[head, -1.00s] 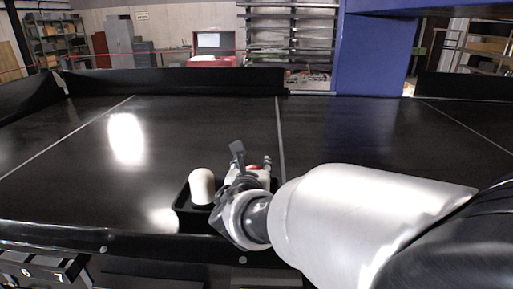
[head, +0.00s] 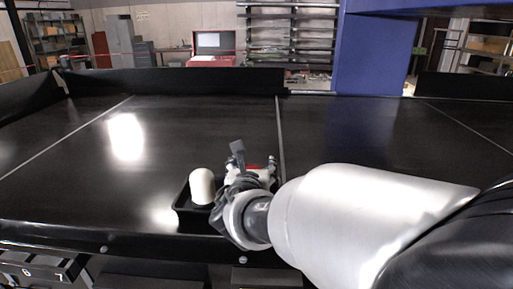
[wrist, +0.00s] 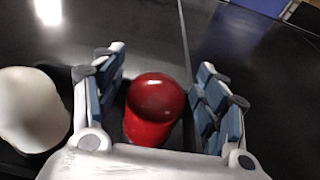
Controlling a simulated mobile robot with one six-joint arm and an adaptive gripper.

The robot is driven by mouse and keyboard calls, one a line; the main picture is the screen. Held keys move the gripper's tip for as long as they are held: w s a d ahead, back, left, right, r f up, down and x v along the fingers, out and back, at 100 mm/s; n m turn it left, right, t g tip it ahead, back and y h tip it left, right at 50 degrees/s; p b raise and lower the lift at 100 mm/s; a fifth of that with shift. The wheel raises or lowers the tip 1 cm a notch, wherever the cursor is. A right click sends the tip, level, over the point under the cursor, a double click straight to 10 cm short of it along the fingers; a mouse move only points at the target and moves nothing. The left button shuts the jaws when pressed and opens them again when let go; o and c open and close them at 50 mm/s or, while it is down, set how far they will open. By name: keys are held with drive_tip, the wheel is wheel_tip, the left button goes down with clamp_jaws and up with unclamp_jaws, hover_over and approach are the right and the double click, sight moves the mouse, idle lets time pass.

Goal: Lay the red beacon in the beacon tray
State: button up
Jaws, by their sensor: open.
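The red beacon (wrist: 153,108) stands between the open fingers of my gripper (wrist: 160,95) in the wrist view, with a gap on both sides. In the head view only a small red patch of the beacon (head: 254,168) shows past my gripper (head: 250,165). The black beacon tray (head: 184,208) lies on the belt, under and around the beacon's spot as far as I can see. The beacon's lower part and much of the tray are hidden by my gripper.
A white domed beacon (head: 202,187) stands in the left part of the tray, close to my gripper; it also shows at the left of the wrist view (wrist: 30,108). The dark conveyor belt (head: 70,180) is clear around the tray. A blue post (head: 375,55) stands behind.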

drive_tip(key=p+v, duration=0.2)
drive_tip(key=v, duration=1)
